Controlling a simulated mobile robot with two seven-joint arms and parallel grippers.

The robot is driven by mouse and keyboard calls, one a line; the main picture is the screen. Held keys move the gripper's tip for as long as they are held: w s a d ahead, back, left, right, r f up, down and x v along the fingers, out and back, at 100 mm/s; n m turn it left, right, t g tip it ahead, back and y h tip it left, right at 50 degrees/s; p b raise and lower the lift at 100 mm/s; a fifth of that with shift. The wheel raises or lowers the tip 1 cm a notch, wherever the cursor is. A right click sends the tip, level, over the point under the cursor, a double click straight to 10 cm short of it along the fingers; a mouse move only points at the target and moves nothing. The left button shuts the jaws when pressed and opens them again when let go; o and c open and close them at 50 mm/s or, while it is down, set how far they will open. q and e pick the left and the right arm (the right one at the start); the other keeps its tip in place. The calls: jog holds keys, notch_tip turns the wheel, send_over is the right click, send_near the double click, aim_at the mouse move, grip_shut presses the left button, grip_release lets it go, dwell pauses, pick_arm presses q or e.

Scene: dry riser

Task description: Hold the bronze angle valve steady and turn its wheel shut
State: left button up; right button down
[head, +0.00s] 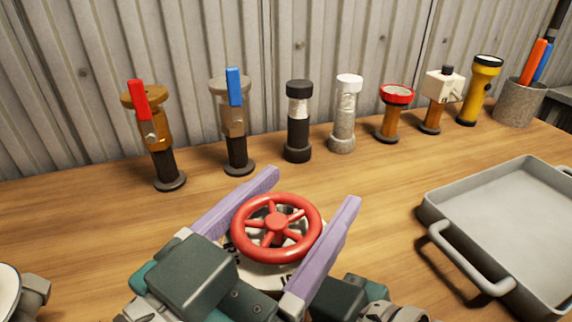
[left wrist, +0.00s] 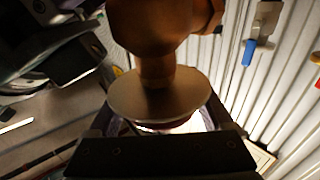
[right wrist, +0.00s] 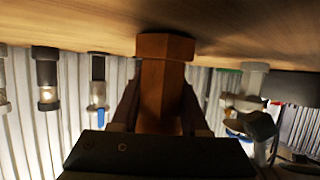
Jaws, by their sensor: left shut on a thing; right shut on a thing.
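The bronze angle valve has a red spoked wheel (head: 276,226), seen from above in the head view. My left gripper (head: 315,186) has its two purple fingers on opposite sides of the wheel's rim, shut on it. A pale disc with dark lettering (head: 262,272) shows partly under the wheel. In the left wrist view, the bronze body (left wrist: 160,50) and a round flange (left wrist: 155,97) are in front of the palm. In the right wrist view, my right gripper (right wrist: 160,100) is shut on the hexagonal bronze body (right wrist: 163,75). Its fingers are hidden in the head view.
A wooden table (head: 90,245) lies below, with a corrugated wall behind. Several fittings stand along the back, including a red-handled valve (head: 138,100) and a blue-handled valve (head: 233,88). A yellow torch (head: 480,90) stands at back right. A grey tray (head: 437,205) is at right.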

aim_at(238, 251)
pick_arm(q)
jog(key=m+g+h, duration=0.3)
jog(key=shift+s+d+r+h, duration=0.15)
jog(key=shift+s+d+h, duration=0.15)
jog(key=shift+d, duration=0.1)
jog(key=shift+m+g+h, duration=0.3)
jog(key=shift+g, duration=0.2)
jog(key=shift+s, duration=0.1)
jog(key=o, duration=1.2)
jog(key=shift+c, duration=0.2)
jog(key=shift+a, duration=0.1)
jog(key=v, duration=0.7)
jog(key=shift+s+a, duration=0.1)
jog(key=shift+a, duration=0.1)
